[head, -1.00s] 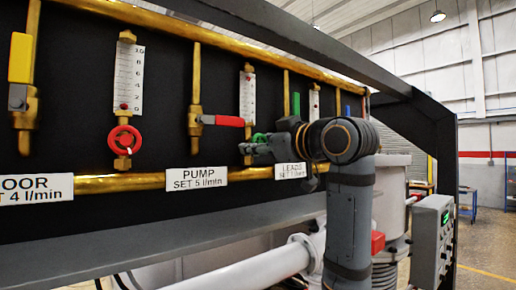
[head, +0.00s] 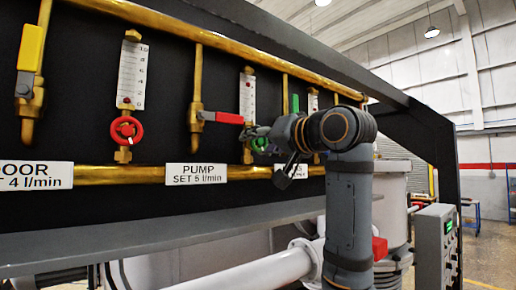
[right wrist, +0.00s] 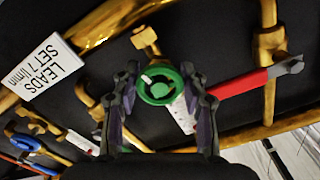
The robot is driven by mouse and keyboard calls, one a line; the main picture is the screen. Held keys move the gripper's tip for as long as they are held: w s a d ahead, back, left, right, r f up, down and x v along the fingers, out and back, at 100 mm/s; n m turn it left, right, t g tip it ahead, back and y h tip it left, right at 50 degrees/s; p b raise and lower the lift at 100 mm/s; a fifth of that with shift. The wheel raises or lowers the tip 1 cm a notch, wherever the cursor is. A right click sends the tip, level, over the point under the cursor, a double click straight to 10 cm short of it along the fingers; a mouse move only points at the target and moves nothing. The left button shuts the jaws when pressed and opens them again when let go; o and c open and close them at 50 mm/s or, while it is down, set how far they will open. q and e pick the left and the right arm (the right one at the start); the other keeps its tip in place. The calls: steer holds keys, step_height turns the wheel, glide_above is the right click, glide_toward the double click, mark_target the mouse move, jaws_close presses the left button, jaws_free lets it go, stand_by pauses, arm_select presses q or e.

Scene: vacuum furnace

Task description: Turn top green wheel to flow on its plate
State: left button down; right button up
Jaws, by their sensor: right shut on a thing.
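The green wheel (head: 259,138) is a small round handwheel at the foot of a white scale strip (head: 247,97) on the black panel. In the right wrist view the green wheel (right wrist: 160,84) sits between my two fingers, with a white mark on its upper left rim. My right gripper (head: 268,142) is shut on it. The fingers (right wrist: 158,100) are on either side of the rim. The scale strip is mostly hidden behind the wheel in the wrist view, and its float is too small to read in the head view. My left gripper is out of view.
The PUMP plate (head: 196,173) reads SET 5 l/min. The LEADS plate (right wrist: 46,67) reads SET 7 l/min. A red lever (head: 228,118) is close left of the green wheel. A red wheel (head: 126,130) and a yellow lever (head: 31,47) are farther left. Brass pipes run along the panel.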

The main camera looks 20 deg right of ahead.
steer(key=shift+f+m+b, duration=0.25)
steer(key=shift+m+b, duration=0.1)
steer(key=shift+m, duration=0.65)
steer(key=o, duration=1.2)
steer(key=shift+r, duration=0.1)
steer(key=shift+c, duration=0.2)
steer(key=shift+r, duration=0.1)
